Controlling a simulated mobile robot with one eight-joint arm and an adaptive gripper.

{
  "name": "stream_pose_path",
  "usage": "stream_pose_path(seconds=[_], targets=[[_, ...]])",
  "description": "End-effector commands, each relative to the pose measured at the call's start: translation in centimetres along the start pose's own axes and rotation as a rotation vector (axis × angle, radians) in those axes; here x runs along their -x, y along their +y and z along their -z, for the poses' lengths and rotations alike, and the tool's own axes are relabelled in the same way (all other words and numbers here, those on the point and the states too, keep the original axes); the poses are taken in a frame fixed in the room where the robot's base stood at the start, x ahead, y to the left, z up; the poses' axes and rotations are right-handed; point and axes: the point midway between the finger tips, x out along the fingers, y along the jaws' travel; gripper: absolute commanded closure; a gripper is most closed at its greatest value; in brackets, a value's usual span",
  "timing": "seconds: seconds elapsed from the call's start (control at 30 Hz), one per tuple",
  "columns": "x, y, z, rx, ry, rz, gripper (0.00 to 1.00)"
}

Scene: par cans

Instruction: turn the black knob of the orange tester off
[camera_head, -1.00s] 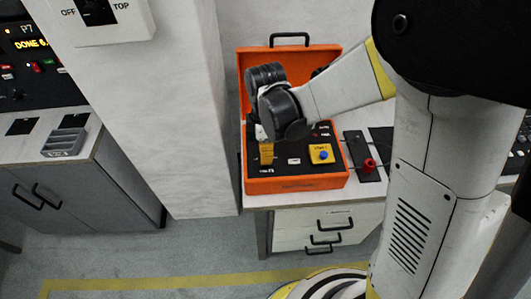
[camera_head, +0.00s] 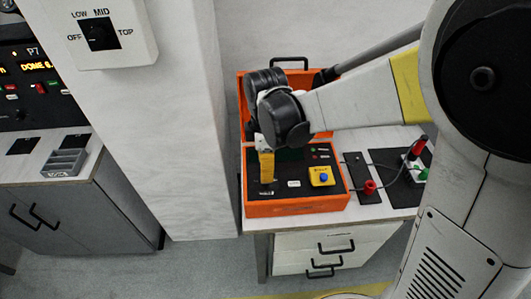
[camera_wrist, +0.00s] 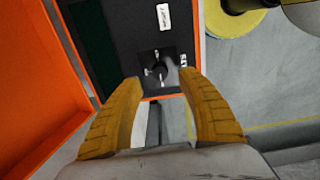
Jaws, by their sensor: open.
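The orange tester (camera_head: 300,207) is an open case on the bench, with its lid raised at the back and a black panel inside. Its black knob (camera_wrist: 157,72) shows in the wrist view on a small dark plate with pale marks; which mark it points to is too small to tell. In the head view the knob is hidden or unclear near my finger. My gripper (camera_wrist: 160,82) is open, its yellow fingers on either side of the knob's plate in the picture. In the head view my gripper (camera_head: 266,167) points down over the panel's left part. Contact cannot be told.
A yellow box with a blue button (camera_head: 322,177) sits on the panel to the right. Red and green posts with cables (camera_head: 414,160) stand on the bench further right. A wall box with another black knob (camera_head: 100,35) hangs at upper left. The pillar is left of the tester.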

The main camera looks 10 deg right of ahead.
Motion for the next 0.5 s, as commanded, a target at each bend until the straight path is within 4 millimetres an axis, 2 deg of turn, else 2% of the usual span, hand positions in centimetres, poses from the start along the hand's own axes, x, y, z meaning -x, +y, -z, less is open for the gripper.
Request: stream_pose_path(seconds=[0.1,0.23,0.4,0.5], targets=[[2.8,-0.1,0.0,0.0,0.0,0.0,0.54],[5.3,0.0,0.0,0.0,0.0,0.0,0.54],[7.1,0.0,0.0,0.0,0.0,0.0,0.54],[7.4,-0.1,0.0,0.0,0.0,0.0,0.54]])
